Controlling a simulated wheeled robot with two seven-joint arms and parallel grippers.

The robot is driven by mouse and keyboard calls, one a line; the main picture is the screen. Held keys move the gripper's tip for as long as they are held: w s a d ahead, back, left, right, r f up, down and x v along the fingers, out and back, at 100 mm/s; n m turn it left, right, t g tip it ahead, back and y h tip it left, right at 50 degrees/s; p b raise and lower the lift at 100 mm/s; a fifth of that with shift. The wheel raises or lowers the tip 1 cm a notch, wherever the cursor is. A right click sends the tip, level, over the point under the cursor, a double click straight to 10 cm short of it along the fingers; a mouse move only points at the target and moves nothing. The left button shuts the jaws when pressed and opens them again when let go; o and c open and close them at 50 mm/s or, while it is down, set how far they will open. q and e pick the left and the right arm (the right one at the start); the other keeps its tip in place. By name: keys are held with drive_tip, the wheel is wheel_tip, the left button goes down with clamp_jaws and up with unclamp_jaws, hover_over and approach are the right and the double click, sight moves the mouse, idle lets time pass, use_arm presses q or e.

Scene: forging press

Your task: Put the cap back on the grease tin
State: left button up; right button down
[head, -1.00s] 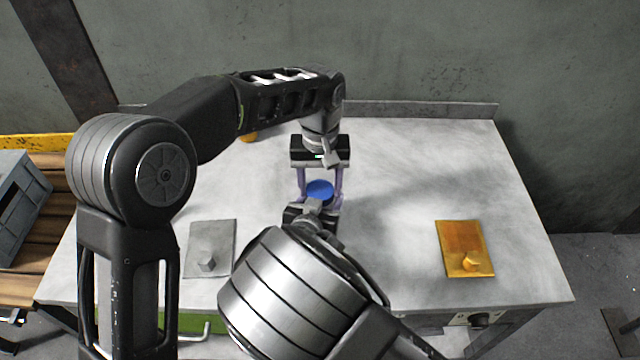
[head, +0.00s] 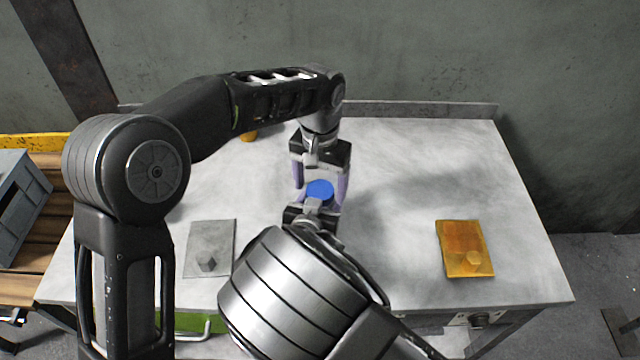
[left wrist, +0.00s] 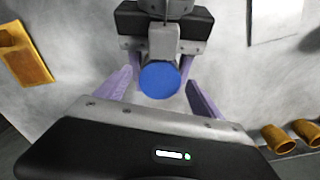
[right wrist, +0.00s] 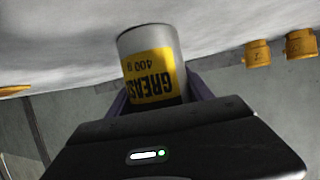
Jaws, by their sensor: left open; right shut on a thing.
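The blue cap (head: 319,189) sits as a flat disc at the upper end of the grease tin; whether it is fully seated I cannot tell. In the left wrist view the cap (left wrist: 159,80) lies between the spread fingers of my left gripper (left wrist: 160,92), with gaps on both sides. My left gripper (head: 320,184) is open around it. My right gripper (right wrist: 158,95) is shut on the grease tin (right wrist: 150,60), whose yellow label reads upside down in the right wrist view. The tin's capped end is hidden there by the gripper body.
A grey plate with a knob (head: 210,240) lies on the table at left, an orange plate (head: 462,240) at right. A small orange piece (head: 249,137) stands behind my left arm. Two orange cylinders (right wrist: 258,53) show in the right wrist view. The table's right middle is clear.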

use_arm(q)
drive_tip(key=shift+r, duration=0.15)
wheel_tip(320, 180, up, 7)
drive_tip(key=shift+r, duration=0.15)
idle(0.5)
use_arm(e)
drive_tip(key=shift+c, duration=1.6)
unclamp_jaws()
drive_tip(key=shift+s, duration=0.1)
drive_tip(key=shift+v, duration=3.85)
drive_tip(key=shift+r, duration=0.1)
